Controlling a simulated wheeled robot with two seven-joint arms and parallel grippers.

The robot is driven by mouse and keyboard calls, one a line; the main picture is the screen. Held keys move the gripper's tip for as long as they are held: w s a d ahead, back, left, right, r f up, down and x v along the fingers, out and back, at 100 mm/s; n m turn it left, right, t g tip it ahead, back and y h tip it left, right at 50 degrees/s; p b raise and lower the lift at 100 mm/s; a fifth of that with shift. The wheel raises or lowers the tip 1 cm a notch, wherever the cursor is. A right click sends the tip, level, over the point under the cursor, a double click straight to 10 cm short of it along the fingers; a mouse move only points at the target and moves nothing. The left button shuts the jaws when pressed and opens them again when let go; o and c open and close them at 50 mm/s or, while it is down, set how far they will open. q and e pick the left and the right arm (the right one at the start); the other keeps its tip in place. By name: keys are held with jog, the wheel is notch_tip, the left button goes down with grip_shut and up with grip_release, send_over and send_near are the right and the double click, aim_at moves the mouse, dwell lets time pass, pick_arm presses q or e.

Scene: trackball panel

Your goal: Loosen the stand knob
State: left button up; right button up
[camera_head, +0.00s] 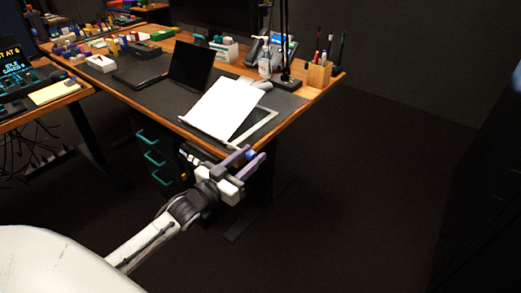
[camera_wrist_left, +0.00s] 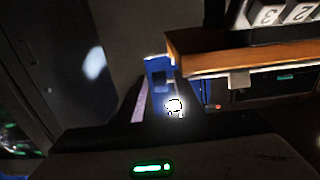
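A white sheet-like panel (camera_head: 223,107) leans on a light stand frame (camera_head: 253,127) near the desk's front right corner. I cannot make out the stand knob for certain in either view. My left gripper (camera_head: 256,156) is just off the desk's front edge, below and right of the panel. Its two fingers look apart, with nothing seen between them. In the left wrist view, blue finger-like parts and a bright glare spot show beside the wooden desk edge (camera_wrist_left: 240,52). My right gripper is not in view.
The desk (camera_head: 290,118) holds a dark laptop-like screen (camera_head: 191,64), a pen holder (camera_head: 319,74), a pump bottle (camera_head: 265,64) and a lamp pole (camera_head: 285,45). Teal-handled drawers (camera_head: 153,158) are under it. The dark floor (camera_head: 370,190) to the right is clear.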

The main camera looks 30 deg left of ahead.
pick_arm(q)
jog(key=w, duration=0.5)
jog(key=shift+d, duration=0.2)
jog(key=shift+s+f+b, duration=0.1)
jog(key=shift+b, duration=0.25)
grip_shut()
